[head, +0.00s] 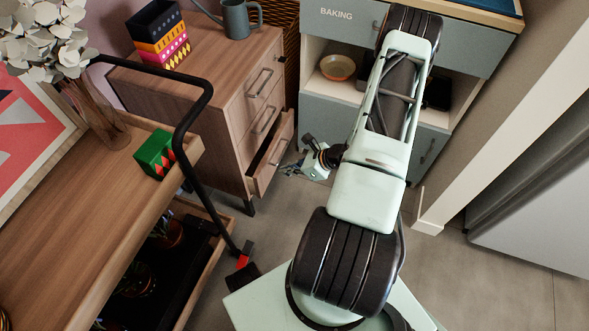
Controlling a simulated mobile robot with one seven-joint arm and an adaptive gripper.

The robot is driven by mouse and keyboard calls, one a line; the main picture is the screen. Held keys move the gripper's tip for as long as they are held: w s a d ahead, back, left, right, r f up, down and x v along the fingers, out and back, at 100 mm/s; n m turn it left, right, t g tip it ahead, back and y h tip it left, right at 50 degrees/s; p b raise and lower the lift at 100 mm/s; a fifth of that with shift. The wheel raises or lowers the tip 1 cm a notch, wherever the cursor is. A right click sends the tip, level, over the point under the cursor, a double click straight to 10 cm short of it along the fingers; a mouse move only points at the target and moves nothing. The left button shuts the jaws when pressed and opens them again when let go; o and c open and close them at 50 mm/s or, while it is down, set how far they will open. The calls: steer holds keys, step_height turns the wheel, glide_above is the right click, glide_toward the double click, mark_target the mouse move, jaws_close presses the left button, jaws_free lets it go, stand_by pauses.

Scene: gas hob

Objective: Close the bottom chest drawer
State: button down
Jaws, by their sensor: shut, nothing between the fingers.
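The wooden chest (190,108) stands left of centre in the head view, with three drawers in its front. The bottom drawer (267,172) is pulled partly out, with a dark gap behind its front. The two drawers above it look closed. My gripper (290,169) is shut and empty, just right of the bottom drawer's front and close to its handle. Whether it touches the drawer cannot be told.
A black-railed wooden trolley (95,190) with a green box (154,154) stands at the left. A grey-blue cabinet (330,118) stands behind, with an orange-rimmed bowl (337,67) on its shelf. A fridge (540,190) is at the right. Grey floor (270,225) is open before the chest.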

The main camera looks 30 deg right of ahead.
mark_target(262, 166)
steer(key=shift+w+a+f+b, duration=0.2)
steer(key=shift+w+a+f, duration=0.1)
steer(key=shift+w+a, duration=0.4)
steer(key=shift+w+a+f+b, duration=0.25)
steer(key=shift+w+a, duration=0.25)
steer(key=shift+w, duration=0.3)
steer(key=shift+w+a+f+b, duration=0.15)
steer(key=shift+w+a+f, duration=0.2)
steer(key=shift+w+a, duration=0.35)
steer(key=shift+w+d, duration=0.1)
steer(key=shift+w+a+b, duration=0.4)
steer(key=shift+w+a, duration=0.4)
steer(key=shift+w, duration=0.25)
steer(key=shift+s+d, duration=0.1)
